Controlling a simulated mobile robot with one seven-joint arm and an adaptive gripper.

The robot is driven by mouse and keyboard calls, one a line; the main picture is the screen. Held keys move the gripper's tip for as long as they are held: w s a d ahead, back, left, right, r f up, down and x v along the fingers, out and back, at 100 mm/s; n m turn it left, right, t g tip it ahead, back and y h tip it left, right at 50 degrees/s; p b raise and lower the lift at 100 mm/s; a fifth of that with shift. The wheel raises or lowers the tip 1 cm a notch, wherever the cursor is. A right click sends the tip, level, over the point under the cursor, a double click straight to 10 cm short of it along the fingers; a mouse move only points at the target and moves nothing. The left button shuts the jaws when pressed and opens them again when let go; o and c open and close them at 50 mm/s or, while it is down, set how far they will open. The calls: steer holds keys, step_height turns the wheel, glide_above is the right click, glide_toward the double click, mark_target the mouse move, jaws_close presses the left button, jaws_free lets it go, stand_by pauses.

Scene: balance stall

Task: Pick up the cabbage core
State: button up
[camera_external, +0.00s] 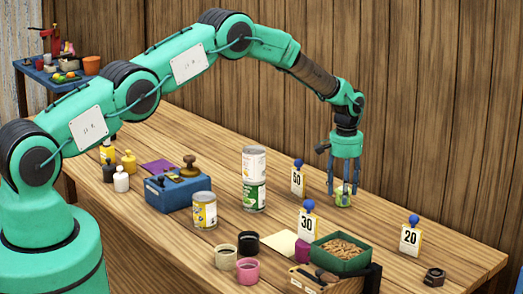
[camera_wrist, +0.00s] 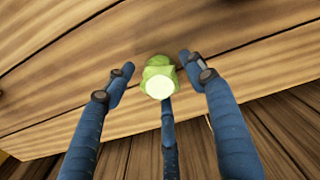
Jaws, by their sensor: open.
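The cabbage core (camera_wrist: 159,76) is a small pale green piece with a whitish cut face. It rests on the wooden table, and in the external view (camera_external: 343,197) it shows low between the fingers. My gripper (camera_external: 343,186) points down over it. In the wrist view my gripper (camera_wrist: 157,68) has its blue fingers spread, with one on the left, one on the right and one below the core. The side fingers stand apart from the core. Whether the lower finger touches it, I cannot tell.
Number cards marked 50 (camera_external: 298,180), 30 (camera_external: 306,223) and 20 (camera_external: 410,239) stand near the gripper. A green box (camera_external: 341,266) of brown pieces is in front. The wooden wall (camera_external: 440,110) is behind. Bare table lies around the core.

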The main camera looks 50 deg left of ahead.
steer(key=c, duration=1.2)
steer(key=shift+r, duration=0.1)
steer(key=shift+r, duration=1.7)
steer(key=s, duration=0.5)
steer(key=s+r, duration=0.1)
steer(key=s, duration=1)
steer(key=shift+d+r, duration=0.15)
steer(key=shift+r, duration=0.05)
